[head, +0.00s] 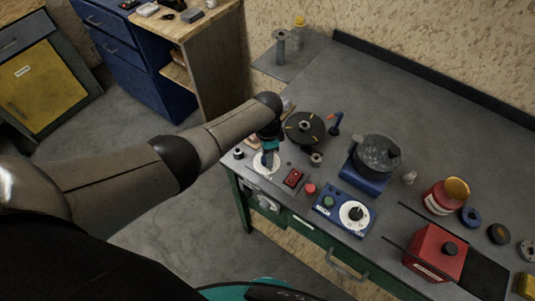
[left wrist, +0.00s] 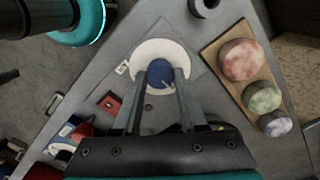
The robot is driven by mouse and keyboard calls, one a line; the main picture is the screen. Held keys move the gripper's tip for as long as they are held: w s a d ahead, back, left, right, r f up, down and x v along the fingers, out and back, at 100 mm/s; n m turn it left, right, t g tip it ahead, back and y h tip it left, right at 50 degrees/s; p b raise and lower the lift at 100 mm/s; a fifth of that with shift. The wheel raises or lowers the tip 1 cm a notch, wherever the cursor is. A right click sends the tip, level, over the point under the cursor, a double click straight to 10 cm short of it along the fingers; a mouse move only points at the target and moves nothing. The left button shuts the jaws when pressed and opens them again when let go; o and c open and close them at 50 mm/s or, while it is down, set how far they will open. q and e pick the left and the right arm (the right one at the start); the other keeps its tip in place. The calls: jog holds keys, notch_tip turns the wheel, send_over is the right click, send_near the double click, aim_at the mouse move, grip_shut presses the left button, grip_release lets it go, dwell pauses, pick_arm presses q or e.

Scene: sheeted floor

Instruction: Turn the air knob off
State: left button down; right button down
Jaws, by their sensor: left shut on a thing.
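A round white dial (head: 262,169) is set in the grey bench top near its front left corner. In the left wrist view the dial (left wrist: 147,48) has a round blue knob (left wrist: 159,72) at its middle, which I take for the air knob. My left gripper (head: 268,155) reaches down over the dial and hides most of the knob in the head view. In the left wrist view its two fingers (left wrist: 160,82) are shut on the knob, one on each side. My right gripper is in neither view.
A red switch (head: 293,178) sits right of the dial, with a blue box (head: 329,203) carrying another white dial beyond it. A black round plate (head: 305,128) stands behind. A board with three coloured balls (left wrist: 258,98) lies close by. Bare bench top lies at the back.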

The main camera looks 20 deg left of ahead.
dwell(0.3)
pick_arm(q)
jog(key=shift+c, duration=2.2)
grip_release()
jog(key=shift+r, duration=0.1)
notch_tip(320, 180, up, 15)
jog(key=p, duration=0.3)
jog(key=shift+s, duration=0.1)
